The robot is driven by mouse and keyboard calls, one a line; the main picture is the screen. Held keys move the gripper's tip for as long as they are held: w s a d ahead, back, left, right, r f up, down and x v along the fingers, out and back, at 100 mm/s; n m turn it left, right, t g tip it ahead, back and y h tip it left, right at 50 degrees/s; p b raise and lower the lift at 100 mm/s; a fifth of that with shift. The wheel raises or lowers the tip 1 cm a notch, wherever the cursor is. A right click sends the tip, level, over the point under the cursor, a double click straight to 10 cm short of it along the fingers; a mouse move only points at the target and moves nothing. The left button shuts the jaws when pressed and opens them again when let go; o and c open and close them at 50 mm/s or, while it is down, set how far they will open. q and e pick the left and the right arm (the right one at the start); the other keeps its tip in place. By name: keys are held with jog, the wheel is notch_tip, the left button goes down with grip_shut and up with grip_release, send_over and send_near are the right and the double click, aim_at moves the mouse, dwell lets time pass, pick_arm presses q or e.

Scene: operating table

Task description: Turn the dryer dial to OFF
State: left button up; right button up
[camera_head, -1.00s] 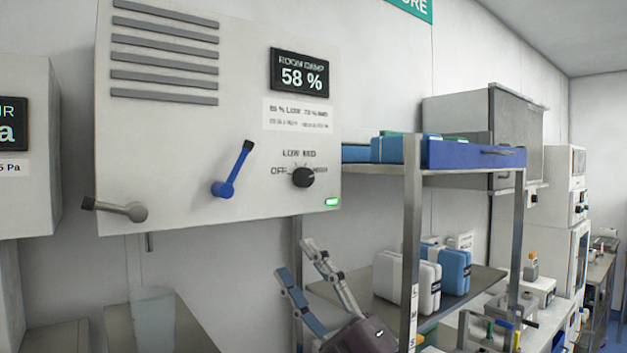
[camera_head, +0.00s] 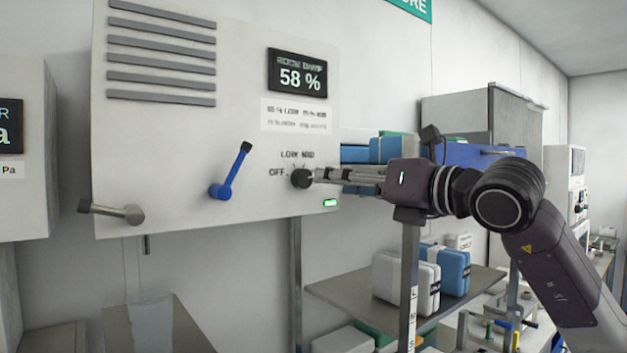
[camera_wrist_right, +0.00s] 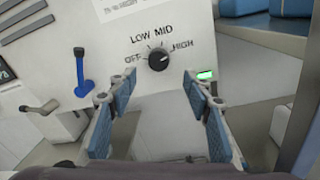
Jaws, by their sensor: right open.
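The dryer (camera_head: 160,130) is a pale wall box with a black dial (camera_head: 301,179) low on its right side, marked OFF, LOW, MID and HIGH. In the right wrist view the dial (camera_wrist_right: 158,58) shows a light mark that seems to point toward HIGH. My right gripper (camera_head: 318,176) comes in from the right, its fingertips close to the dial. In the right wrist view the gripper (camera_wrist_right: 158,80) is open, one blue-padded finger on each side, with the dial just beyond and between the tips. I cannot tell whether it touches. My left gripper is out of view.
A blue lever (camera_head: 230,172) and a grey lever (camera_head: 112,211) stick out left of the dial. A green light (camera_head: 330,203) glows below it. A shelf rack (camera_head: 410,270) with blue and white packs stands close under my right arm.

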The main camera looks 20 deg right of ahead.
aim_at(305, 181)
jog(key=p+x, duration=0.3)
jog(key=x, duration=0.3)
jog(key=shift+w+a, duration=0.2)
jog(key=shift+w, duration=0.05)
jog(key=shift+w+a+p, duration=0.2)
jog(key=shift+w+p, duration=0.1)
jog(key=shift+w, duration=0.1)
jog(key=shift+f, duration=0.1)
jog(key=c, duration=1.1)
jog(key=shift+c, duration=0.2)
